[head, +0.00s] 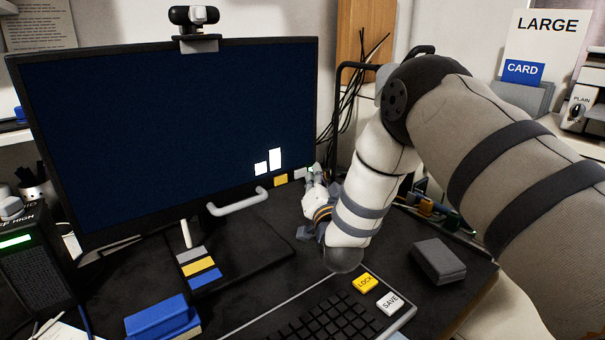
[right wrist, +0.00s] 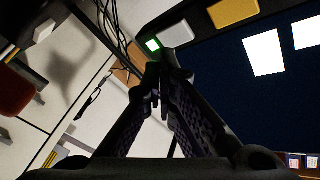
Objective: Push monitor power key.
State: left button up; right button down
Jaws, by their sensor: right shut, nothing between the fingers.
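The monitor (head: 170,130) stands on the desk with a dark blue screen that shows two white blocks. On its lower right edge are a yellow key (head: 281,180) and a white key (head: 299,173). In the right wrist view the yellow key (right wrist: 232,10), the white key (right wrist: 175,32) and a small green light (right wrist: 153,44) show on the bezel. No power label is readable. My right gripper (head: 314,172) is shut and empty at the monitor's lower right corner. Its fingertips (right wrist: 160,76) appear close to the white key and light; I cannot tell if they touch. My left gripper is not in view.
A grey handle (head: 238,202) curves below the screen. A keyboard (head: 325,315) with yellow LOCK and white SAVE keys lies in front. A dark grey box (head: 438,261) sits right of my arm. Cables (head: 362,85) hang behind the monitor. A blue block (head: 160,317) lies at front left.

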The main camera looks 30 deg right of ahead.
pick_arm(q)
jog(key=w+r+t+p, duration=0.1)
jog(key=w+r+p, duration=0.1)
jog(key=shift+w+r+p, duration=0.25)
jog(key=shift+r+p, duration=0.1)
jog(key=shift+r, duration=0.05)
pick_arm(e)
jog(key=s, duration=0.6)
jog(key=shift+d, duration=0.25)
jog(key=shift+f, duration=0.1)
